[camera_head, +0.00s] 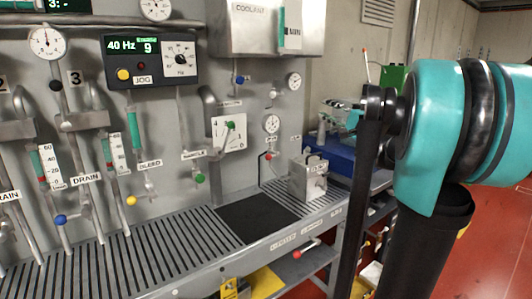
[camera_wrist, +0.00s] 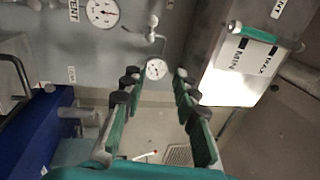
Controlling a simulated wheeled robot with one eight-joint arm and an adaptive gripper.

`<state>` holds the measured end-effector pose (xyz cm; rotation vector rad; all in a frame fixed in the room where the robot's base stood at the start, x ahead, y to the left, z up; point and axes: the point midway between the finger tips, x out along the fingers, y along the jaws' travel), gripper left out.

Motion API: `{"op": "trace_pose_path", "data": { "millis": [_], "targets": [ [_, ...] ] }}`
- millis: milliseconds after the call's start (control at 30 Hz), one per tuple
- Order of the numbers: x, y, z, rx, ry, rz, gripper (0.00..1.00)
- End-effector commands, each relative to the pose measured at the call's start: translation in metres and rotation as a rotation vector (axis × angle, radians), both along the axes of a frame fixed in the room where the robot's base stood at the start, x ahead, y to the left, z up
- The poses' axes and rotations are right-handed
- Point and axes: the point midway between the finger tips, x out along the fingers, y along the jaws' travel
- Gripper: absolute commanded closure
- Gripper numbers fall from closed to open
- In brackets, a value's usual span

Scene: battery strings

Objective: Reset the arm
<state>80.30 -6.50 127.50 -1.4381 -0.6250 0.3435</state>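My arm (camera_head: 435,140) fills the right side of the head view, with teal and black links near the camera. My gripper is not clearly seen there. In the wrist view my gripper (camera_wrist: 155,88) shows two dark fingers with green inner pads, spread wide apart. Nothing is between the fingers. Behind them lie the grey panel with a small round gauge (camera_wrist: 156,69) and a white box with a green sight tube (camera_wrist: 256,33). The wrist picture is turned over, with lettering upside down.
A grey panel with a jog display (camera_head: 150,58), gauges, valves and tubes stands at the left. A slotted bench (camera_head: 130,258) with a black mat (camera_head: 255,219) runs below it. A small metal box (camera_head: 307,177) stands on the bench. Red floor (camera_head: 490,240) is open at the right.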

Motion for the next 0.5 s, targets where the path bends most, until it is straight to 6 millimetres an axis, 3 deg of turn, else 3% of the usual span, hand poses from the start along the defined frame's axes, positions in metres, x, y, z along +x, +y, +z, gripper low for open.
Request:
{"op": "trace_pose_path", "data": {
  "millis": [333, 500],
  "targets": [
    [-0.018, 0.035, -0.046, -0.136, 0.060, 0.051, 0.71],
    [-0.036, 0.058, -0.084, -0.247, 0.106, 0.090, 0.71]
  ]
}}
